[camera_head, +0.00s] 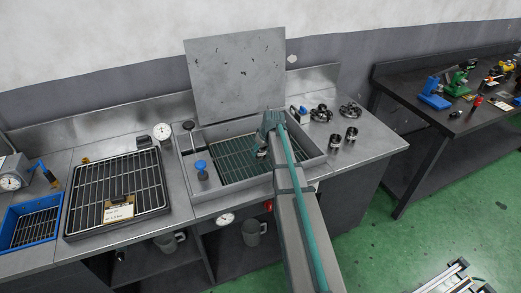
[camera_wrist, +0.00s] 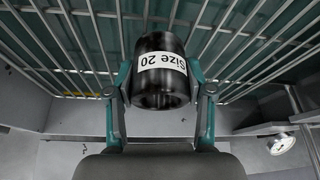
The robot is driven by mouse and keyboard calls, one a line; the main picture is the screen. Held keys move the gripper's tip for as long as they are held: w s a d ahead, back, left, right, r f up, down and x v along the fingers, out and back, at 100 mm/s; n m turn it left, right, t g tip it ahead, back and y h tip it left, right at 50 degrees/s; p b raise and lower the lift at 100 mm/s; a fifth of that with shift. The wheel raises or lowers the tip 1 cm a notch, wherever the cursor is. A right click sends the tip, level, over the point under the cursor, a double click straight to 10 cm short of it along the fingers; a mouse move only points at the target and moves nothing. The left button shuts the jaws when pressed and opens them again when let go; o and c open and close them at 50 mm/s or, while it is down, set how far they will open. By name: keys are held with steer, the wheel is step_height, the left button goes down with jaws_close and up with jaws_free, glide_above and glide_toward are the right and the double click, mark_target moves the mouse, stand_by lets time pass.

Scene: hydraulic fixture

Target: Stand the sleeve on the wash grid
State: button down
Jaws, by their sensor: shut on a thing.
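My gripper (camera_wrist: 160,84) is shut on a dark, glossy sleeve (camera_wrist: 161,48), with one finger on each side. The sleeve has a white band reading "Size 20", upside down in the wrist view. The wash grid (camera_wrist: 85,30) of pale metal bars lies behind the sleeve there. In the head view, the wash grid (camera_head: 226,157) lies inside the grey open basin, over a greenish bottom. My gripper (camera_head: 264,148) is over the right part of the grid, and my arm hides part of it. I cannot tell whether the sleeve touches the bars.
The basin's raised lid (camera_head: 237,75) stands behind it. A blue-knobbed part (camera_head: 201,169) and a black-knobbed lever (camera_head: 190,132) stand at its left. A black rack (camera_head: 117,192) with a tag is further left. Several metal rings (camera_head: 321,113) stand on the right counter.

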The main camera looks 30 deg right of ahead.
steer(key=shift+c, duration=2.1)
jaws_free()
steer(key=shift+r, duration=0.2)
steer(key=b+v, duration=0.2)
steer(key=v, duration=0.9)
steer(key=shift+s+r, duration=0.25)
steer(key=shift+r, duration=0.1)
